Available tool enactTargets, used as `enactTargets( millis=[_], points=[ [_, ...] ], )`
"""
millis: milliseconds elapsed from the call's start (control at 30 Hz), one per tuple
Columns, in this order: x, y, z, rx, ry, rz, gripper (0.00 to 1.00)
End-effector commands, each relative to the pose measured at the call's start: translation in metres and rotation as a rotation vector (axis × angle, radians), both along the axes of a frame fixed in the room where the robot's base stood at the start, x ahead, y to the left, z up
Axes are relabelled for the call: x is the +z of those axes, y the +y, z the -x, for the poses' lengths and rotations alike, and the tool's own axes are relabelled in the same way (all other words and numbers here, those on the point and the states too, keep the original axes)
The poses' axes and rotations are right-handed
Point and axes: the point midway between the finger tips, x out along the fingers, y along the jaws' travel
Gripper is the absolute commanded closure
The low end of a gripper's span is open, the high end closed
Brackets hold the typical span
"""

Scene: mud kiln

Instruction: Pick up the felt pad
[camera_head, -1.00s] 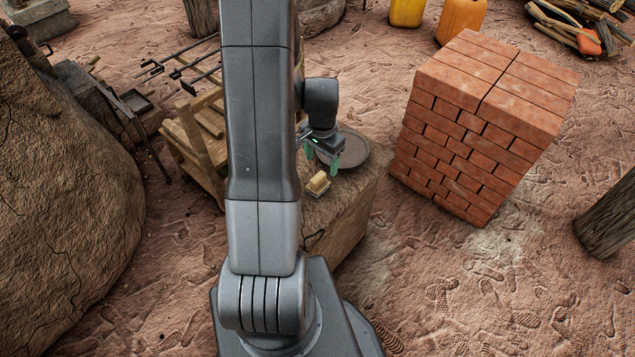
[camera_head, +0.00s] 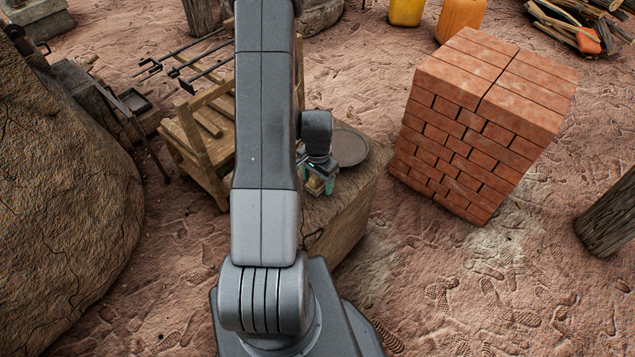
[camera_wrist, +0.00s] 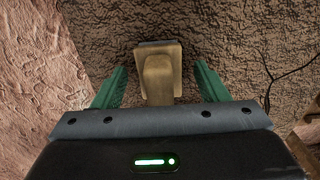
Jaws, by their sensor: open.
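The felt pad (camera_wrist: 159,76) is a pale tan block with a rounded grip and a thin dark edge at its far side. It lies on a rough brown block (camera_head: 348,212), which also fills much of the wrist view (camera_wrist: 240,60). My gripper (camera_wrist: 161,68) is open, with one green finger on each side of the pad and a visible gap at both sides. In the head view my gripper (camera_head: 321,184) is low over the block, and the pad (camera_head: 314,187) is mostly hidden behind the fingers and arm.
A dark round dish (camera_head: 350,146) lies on the same block, just behind my gripper. A wooden rack (camera_head: 200,140) stands to the left. A red brick stack (camera_head: 475,130) stands to the right. A large mud dome (camera_head: 60,200) rises at far left.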

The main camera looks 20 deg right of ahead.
Motion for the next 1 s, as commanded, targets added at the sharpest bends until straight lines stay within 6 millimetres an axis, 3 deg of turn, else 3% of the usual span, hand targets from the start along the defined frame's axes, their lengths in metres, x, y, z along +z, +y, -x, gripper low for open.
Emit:
enactTargets(
  millis=[133,367,400,733,1000],
  points=[
    [0.0,0.0,0.0,0.0,0.0,0.0,0.35],
    [0.0,0.0,0.0,0.0,0.0,0.0,0.8],
    [0.0,0.0,0.0,0.0,0.0,0.0,0.82],
    [0.008,0.0,0.0,0.0,-0.001,0.0,0.82],
    [0.052,0.0,-0.001,0.0,-0.004,0.001,0.82]
  ],
)
